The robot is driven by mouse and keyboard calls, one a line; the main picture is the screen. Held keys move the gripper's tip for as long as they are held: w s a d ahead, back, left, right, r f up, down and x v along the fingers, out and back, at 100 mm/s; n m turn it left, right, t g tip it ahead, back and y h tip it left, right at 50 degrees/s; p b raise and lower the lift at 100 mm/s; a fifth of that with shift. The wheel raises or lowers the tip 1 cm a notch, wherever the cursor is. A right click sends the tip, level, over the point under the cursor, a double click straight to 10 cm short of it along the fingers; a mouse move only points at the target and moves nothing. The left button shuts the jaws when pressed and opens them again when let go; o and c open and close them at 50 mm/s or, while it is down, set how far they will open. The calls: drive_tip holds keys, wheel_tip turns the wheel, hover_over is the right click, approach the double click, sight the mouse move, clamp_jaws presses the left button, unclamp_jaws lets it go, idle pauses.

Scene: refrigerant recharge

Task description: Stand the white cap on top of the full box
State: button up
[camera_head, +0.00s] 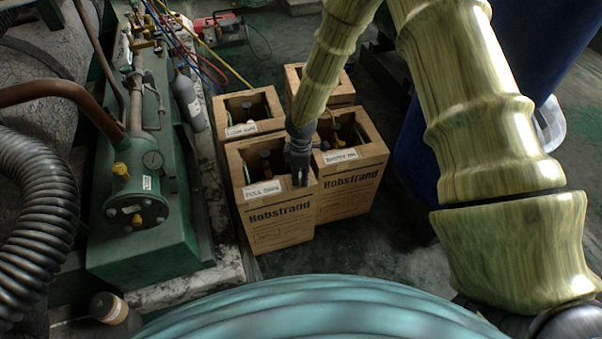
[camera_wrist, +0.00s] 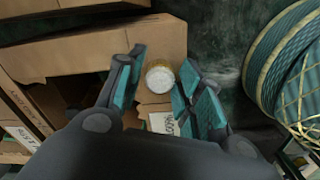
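The full box (camera_head: 282,225) is the front-left cardboard carton, with a "FULL" label (camera_head: 262,191) on its front rim. My gripper (camera_head: 299,181) points down over this box's front right corner in the head view. The white cap (camera_wrist: 160,77) shows in the wrist view as a round white top with a yellowish side. It is upright at the cardboard edge, between the tips of my gripper (camera_wrist: 158,80). The fingers are apart, with a gap visible on the left; contact on the right is unclear. The cap is hidden in the head view.
A box labelled as empty (camera_head: 350,190) adjoins on the right, with two more cartons behind. Dark bottles stand inside the boxes. A green machine (camera_head: 150,235) is on the left, and a dark blue barrel (camera_head: 415,165) stands on the right.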

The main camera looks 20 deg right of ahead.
idle(0.3)
wheel_tip(320, 180, up, 12)
drive_tip(key=p, duration=0.2)
drive_tip(key=shift+r, duration=0.15)
drive_tip(key=s+f+m+y, duration=0.1)
drive_tip(key=s+f+m, duration=0.2)
drive_tip(key=s+f, duration=0.45)
drive_tip(key=s+a+f+m, duration=0.1)
drive_tip(key=s+f+m, duration=0.3)
drive_tip(key=s, duration=0.7)
drive_tip(key=s+f+m+y, duration=0.1)
drive_tip(key=s+f+m, duration=0.2)
drive_tip(key=s+f, duration=0.45)
drive_tip(key=s+d+m+h, duration=0.2)
drive_tip(key=s+d+m, duration=0.2)
drive_tip(key=s, duration=0.6)
drive_tip(key=shift+s+d+r, duration=0.2)
